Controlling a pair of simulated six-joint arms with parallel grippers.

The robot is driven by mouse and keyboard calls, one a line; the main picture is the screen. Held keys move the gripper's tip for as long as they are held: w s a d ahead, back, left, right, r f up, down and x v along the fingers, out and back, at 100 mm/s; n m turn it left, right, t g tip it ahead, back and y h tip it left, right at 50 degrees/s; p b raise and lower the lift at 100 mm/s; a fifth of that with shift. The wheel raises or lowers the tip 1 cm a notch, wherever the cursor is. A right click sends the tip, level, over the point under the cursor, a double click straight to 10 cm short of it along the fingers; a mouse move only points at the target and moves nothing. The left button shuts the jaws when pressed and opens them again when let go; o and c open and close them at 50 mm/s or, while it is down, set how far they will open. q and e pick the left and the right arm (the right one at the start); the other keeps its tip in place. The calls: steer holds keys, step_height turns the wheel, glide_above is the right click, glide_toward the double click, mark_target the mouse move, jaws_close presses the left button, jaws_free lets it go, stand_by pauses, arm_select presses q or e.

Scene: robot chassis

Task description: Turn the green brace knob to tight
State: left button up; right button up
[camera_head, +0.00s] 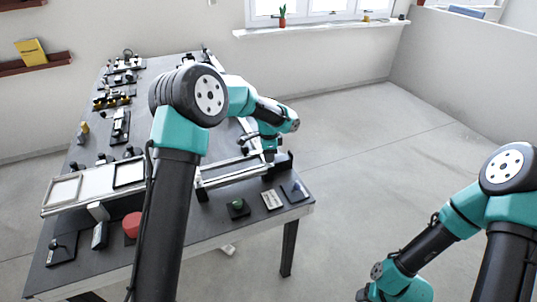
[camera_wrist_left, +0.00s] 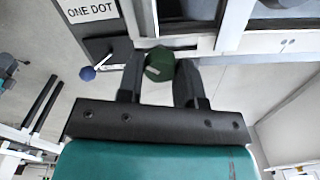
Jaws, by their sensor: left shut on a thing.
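The green brace knob (camera_wrist_left: 159,64) shows in the left wrist view as a dark green round cap with a short pale mark. It sits between the two fingers of my left gripper (camera_wrist_left: 159,80), which is shut on it. In the head view my left gripper (camera_head: 268,154) points down at the right end of the chassis frame (camera_head: 236,174), and the knob is hidden there. My right arm is at the lower right, with its gripper out of the picture.
A green button on a black base (camera_head: 238,208), a white card (camera_head: 272,200) and a lever plate (camera_head: 295,191) lie at the table's front right. The wrist view shows the card reading "ONE DOT" (camera_wrist_left: 92,12) and a blue lever ball (camera_wrist_left: 87,73). Floor right of the table is clear.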

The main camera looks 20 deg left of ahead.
arm_select(q)
steer(key=m, duration=0.3)
steer(key=shift+m, duration=0.3)
stand_by(0.4)
steer(key=o, duration=0.9)
steer(key=shift+o, duration=0.2)
steer(key=shift+r, duration=0.1)
step_height(320, 180, up, 17)
steer(key=shift+r, duration=0.15)
